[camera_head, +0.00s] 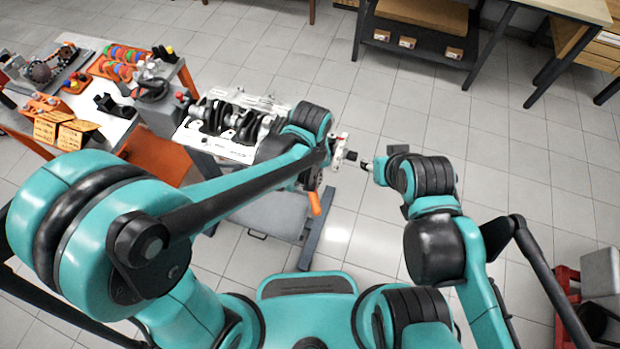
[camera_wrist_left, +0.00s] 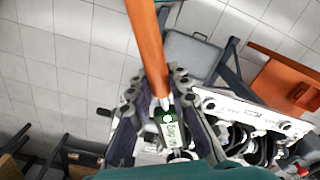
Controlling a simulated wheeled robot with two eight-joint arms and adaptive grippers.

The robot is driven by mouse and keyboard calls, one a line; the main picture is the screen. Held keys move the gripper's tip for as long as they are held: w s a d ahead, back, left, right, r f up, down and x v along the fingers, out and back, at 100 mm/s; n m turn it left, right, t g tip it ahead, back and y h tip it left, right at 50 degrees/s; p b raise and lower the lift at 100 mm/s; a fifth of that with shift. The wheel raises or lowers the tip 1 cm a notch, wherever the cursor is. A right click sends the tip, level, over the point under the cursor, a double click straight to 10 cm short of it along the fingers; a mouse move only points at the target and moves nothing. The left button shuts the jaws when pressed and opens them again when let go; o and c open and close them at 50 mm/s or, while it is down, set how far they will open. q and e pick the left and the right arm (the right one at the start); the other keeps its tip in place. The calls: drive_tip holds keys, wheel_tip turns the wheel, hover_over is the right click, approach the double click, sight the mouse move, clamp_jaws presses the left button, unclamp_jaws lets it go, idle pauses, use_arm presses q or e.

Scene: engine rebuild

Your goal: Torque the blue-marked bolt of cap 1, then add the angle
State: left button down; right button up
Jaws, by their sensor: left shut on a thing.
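The engine block (camera_head: 225,128) with its black crankshaft sits on a stand left of the middle in the head view. It also shows at the lower right of the left wrist view (camera_wrist_left: 240,107). My left gripper (camera_wrist_left: 163,105) is shut on a wrench with an orange handle (camera_wrist_left: 148,45) and a small lit display (camera_wrist_left: 172,134). In the head view the orange handle (camera_head: 314,203) hangs below my left wrist, beside the engine. My right gripper (camera_head: 367,166) is right of the left one, away from the engine; its fingers are too small to read. Cap 1 and its blue-marked bolt cannot be made out.
A workbench (camera_head: 105,128) with coloured parts in orange trays and yellow boxes stands at the left. A shelf table (camera_head: 415,45) stands at the back. A red stand (camera_head: 566,290) is at the lower right. The tiled floor right of the engine is open.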

use_arm(q)
drive_tip(key=shift+f+b, duration=1)
drive_tip(key=shift+f, duration=0.2)
idle(1.0)
drive_tip(key=shift+a, duration=0.15)
drive_tip(key=shift+a+m, duration=0.6)
drive_tip(key=shift+a, duration=0.05)
idle(0.4)
drive_tip(key=shift+a+m, duration=0.6)
drive_tip(key=shift+a, duration=0.2)
drive_tip(key=shift+a, duration=0.15)
drive_tip(key=shift+a+m, duration=0.6)
drive_tip(key=shift+a, duration=0.05)
drive_tip(key=shift+a, duration=0.15)
